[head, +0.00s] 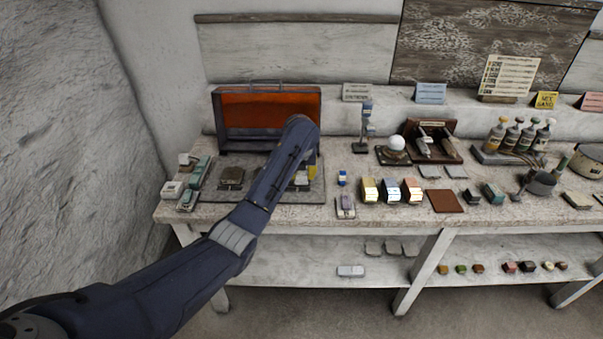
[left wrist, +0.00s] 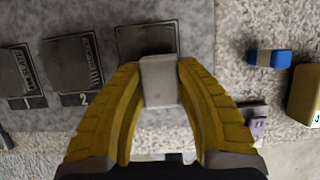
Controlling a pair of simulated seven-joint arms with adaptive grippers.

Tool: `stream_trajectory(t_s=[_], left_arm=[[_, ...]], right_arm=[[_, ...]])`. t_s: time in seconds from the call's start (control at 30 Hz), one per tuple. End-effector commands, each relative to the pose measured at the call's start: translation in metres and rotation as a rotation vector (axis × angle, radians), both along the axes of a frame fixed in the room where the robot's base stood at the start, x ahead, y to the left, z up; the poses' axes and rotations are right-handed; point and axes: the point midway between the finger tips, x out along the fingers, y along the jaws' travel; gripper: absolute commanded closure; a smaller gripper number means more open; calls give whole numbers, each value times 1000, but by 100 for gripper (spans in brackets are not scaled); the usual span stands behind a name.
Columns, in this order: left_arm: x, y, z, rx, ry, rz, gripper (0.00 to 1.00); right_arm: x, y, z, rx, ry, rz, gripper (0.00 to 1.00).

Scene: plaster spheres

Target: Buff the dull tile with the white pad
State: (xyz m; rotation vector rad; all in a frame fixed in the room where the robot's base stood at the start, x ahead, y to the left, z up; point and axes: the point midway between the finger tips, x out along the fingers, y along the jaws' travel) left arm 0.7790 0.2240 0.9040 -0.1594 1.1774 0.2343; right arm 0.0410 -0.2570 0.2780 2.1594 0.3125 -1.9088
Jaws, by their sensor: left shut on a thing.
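My left gripper (left wrist: 158,72) has yellow fingers, shut on the white pad (left wrist: 160,82), a pale block. In the head view my arm hides most of this gripper. The pad overlaps the near edge of a dark, dull-looking square tile (left wrist: 146,37) in the left wrist view; I cannot tell whether they touch. To its left lie two more dark tiles, one beside a "2" (left wrist: 72,64) and one at the picture's left edge (left wrist: 14,76). All are on a grey slab (head: 218,197). My right gripper is not in view.
An orange-fronted case (head: 235,110) stands behind the slab. Green and white blocks (head: 197,172) lie left of it. A blue-and-white piece (head: 342,178) and yellow, blue and red blocks (head: 391,190) stand to the right. A brown square (head: 446,201) lies near the table's front edge.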

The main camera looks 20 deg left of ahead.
Motion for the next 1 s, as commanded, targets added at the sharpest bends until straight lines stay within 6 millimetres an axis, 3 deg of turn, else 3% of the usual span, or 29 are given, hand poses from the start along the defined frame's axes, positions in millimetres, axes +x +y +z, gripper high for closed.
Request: stream_trajectory(t_s=[0.7,1.0], left_arm=[[29,9,-3,2,0,1,99],[21,7,-4,1,2,1,99]], right_arm=[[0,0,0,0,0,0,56],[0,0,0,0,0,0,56]])
